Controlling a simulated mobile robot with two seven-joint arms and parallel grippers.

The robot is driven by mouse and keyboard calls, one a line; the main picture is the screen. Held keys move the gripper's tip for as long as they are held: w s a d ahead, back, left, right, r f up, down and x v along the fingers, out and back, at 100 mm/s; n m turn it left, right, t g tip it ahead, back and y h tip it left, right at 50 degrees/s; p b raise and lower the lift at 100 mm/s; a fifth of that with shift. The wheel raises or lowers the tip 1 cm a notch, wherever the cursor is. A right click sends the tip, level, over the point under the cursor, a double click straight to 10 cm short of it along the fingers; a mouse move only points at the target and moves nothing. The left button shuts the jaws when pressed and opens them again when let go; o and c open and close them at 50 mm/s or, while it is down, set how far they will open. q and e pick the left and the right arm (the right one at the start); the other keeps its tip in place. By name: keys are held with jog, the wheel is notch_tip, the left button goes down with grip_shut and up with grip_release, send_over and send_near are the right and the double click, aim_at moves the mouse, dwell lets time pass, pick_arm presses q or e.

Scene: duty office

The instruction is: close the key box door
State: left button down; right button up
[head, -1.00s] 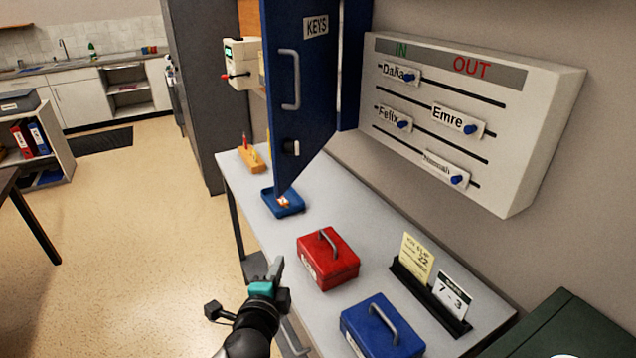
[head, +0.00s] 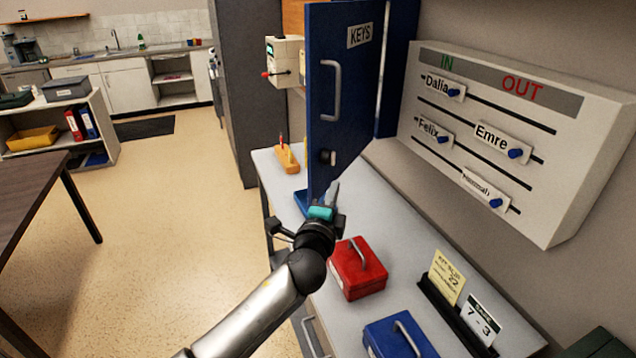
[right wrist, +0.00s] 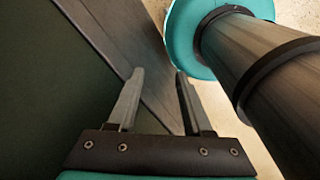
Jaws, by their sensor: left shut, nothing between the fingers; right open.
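The key box door (head: 357,95) is blue with a KEYS label, a grey pull handle (head: 337,92) and a lock near its lower edge. It stands open, swung out from the blue key box (head: 399,70) on the wall. My left gripper (head: 334,190) is shut and empty, just below the door's lower part in the head view. I cannot tell whether it touches the door. My right gripper (right wrist: 158,75) is open and empty in the right wrist view, beside a dark green surface. It is not in the head view.
On the grey table under the door are a red cash box (head: 358,272), a blue cash box (head: 398,338), a card holder (head: 455,310) and a blue tray (head: 302,200), partly hidden. An IN/OUT board (head: 480,140) hangs at right. Open floor (head: 190,220) lies left.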

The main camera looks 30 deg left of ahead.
aim_at(317, 184)
pick_arm(q)
jog(key=shift+w+a+p, duration=0.15)
jog(key=shift+w+a, duration=0.05)
jog(key=shift+a, duration=0.5)
jog(key=shift+w+a+p, duration=0.1)
jog(key=shift+w+a, duration=0.15)
jog(key=shift+a, duration=0.5)
jog(key=shift+w+a+p, duration=0.15)
jog(key=shift+w+a, duration=0.05)
jog(key=shift+a, duration=0.5)
jog(key=shift+a, duration=0.1)
